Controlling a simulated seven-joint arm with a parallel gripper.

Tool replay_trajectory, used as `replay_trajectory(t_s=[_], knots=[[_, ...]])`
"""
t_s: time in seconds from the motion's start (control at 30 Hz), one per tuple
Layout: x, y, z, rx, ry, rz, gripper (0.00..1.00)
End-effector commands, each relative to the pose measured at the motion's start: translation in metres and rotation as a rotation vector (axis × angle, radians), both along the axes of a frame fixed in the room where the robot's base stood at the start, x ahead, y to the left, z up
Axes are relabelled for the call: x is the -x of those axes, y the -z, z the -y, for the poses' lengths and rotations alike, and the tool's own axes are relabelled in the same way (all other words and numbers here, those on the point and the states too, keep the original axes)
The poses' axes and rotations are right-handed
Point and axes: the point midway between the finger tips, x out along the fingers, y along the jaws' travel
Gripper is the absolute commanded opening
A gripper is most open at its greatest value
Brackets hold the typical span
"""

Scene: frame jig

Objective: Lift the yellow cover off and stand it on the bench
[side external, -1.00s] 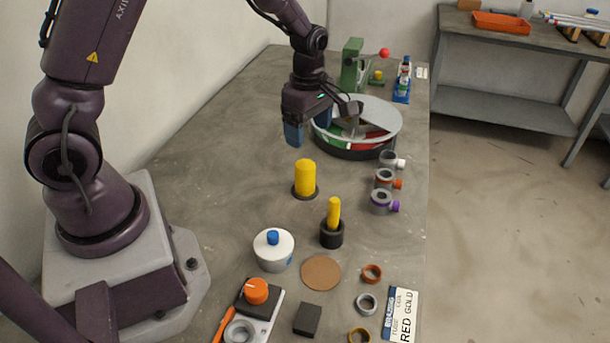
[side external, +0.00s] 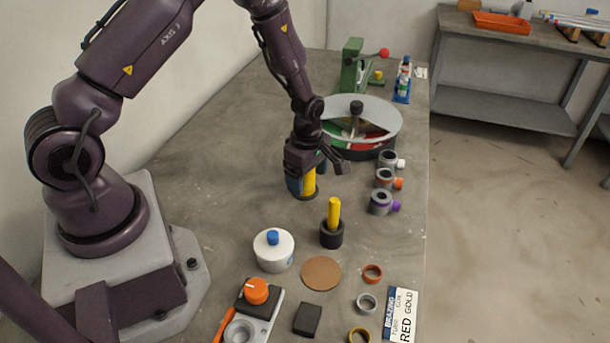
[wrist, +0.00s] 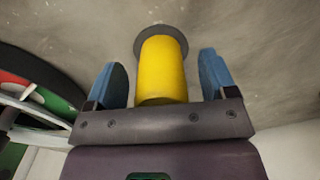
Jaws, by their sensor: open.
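The yellow cover (side external: 309,182) is an upright cylinder on a dark round base (side external: 306,196) on the bench. It also shows in the wrist view (wrist: 161,70), with its dark base (wrist: 178,38) beyond it. My gripper (side external: 308,183) is lowered over the cover and partly hides it in the side view. In the wrist view my gripper's blue fingers (wrist: 162,78) stand open, one on each side of the cover, with a visible gap on both sides. The fingers do not appear to touch it.
A thin yellow peg in a black holder (side external: 332,232) stands nearby in front. A round divided tray (side external: 392,122) is behind my gripper. Several grey ring fittings (side external: 381,201) line the right edge. A white pot with a blue knob (side external: 273,250) stands at front. Bench left of the cover is clear.

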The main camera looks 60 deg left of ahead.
Motion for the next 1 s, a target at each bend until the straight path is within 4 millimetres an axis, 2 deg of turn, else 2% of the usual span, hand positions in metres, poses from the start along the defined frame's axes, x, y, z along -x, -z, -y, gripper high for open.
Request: replay_trajectory(t_s=[0.2, 0.27, 0.43, 0.47, 0.77, 0.87, 1.0], knots=[[0.000, 0.001, 0.000, 0.000, 0.001, 0.001, 0.78], [0.000, 0.001, 0.000, 0.000, 0.001, 0.001, 0.66], [0.000, 0.001, 0.000, 0.000, 0.001, 0.000, 0.27], [0.000, 0.001, 0.000, 0.000, 0.001, 0.000, 0.25], [-0.001, -0.003, 0.000, -0.001, 0.001, 0.002, 0.25], [-0.001, -0.015, 0.000, -0.002, 0.002, 0.004, 0.25], [-0.001, -0.044, 0.000, -0.003, 0.002, 0.006, 0.25]])
